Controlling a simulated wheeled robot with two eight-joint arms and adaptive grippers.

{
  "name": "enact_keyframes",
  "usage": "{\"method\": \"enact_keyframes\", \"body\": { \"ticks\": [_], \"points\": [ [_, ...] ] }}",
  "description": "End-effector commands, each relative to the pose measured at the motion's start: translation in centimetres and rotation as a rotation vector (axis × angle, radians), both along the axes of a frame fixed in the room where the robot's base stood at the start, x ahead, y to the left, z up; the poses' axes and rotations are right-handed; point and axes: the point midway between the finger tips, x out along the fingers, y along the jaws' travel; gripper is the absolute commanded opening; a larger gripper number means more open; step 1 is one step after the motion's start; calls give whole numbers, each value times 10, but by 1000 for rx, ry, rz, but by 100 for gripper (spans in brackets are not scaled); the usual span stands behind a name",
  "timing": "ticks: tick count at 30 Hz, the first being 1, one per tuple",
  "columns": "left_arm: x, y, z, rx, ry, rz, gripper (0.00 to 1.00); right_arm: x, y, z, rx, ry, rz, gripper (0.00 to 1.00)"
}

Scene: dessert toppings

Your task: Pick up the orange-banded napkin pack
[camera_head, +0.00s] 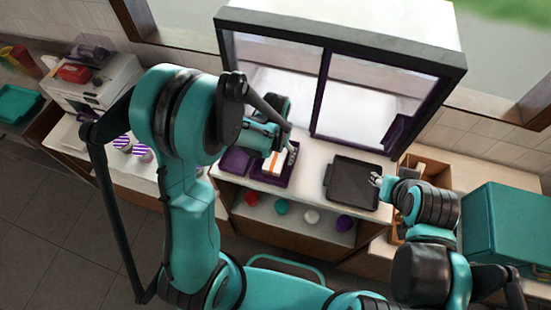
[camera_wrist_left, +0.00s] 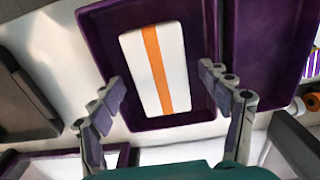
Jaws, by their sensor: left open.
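The napkin pack is a white block with an orange band along its middle. In the head view the orange-banded napkin pack (camera_head: 274,162) lies in a purple tray (camera_head: 283,181) on the white counter. The left wrist view shows the pack (camera_wrist_left: 133,72) lying flat in the tray (camera_wrist_left: 98,37). My left gripper (camera_head: 277,143) is open above the pack's near end, and in the left wrist view its fingers (camera_wrist_left: 163,90) stand on either side of the pack, apart from it. My right gripper (camera_head: 376,181) is at the black tray; its jaw state is too small to tell.
A black tray (camera_head: 343,182) lies to the right on the counter. A second purple tray (camera_head: 236,160) adjoins the napkin tray. A glass-fronted cabinet (camera_head: 376,88) stands behind. Coloured balls, including a red one (camera_head: 251,199), sit on the shelf below. Striped cups (camera_head: 122,143) stand at left.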

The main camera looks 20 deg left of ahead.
Motion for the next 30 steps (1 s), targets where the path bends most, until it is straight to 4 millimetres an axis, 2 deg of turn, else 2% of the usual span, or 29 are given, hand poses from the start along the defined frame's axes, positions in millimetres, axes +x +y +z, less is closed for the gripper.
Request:
{"method": "enact_keyframes", "body": {
  "ticks": [3,4,6,9,18,23,26,30],
  "points": [
    [0,0,0,0,0,0,78,0,0,0,0,0,0,40],
    [0,0,0,0,0,0,72,0,0,0,0,0,0,40],
    [0,0,1,0,0,0,54,0,0,0,0,0,0,40],
    [0,0,1,0,0,0,33,0,0,0,0,0,0,40],
    [0,0,1,0,0,0,32,0,0,0,0,0,0,40],
    [0,0,8,0,0,0,32,0,0,0,0,0,0,40],
    [0,0,18,0,0,0,32,0,0,1,0,0,0,40],
    [-1,0,44,0,0,0,32,0,0,2,0,0,0,40]
  ]
}}
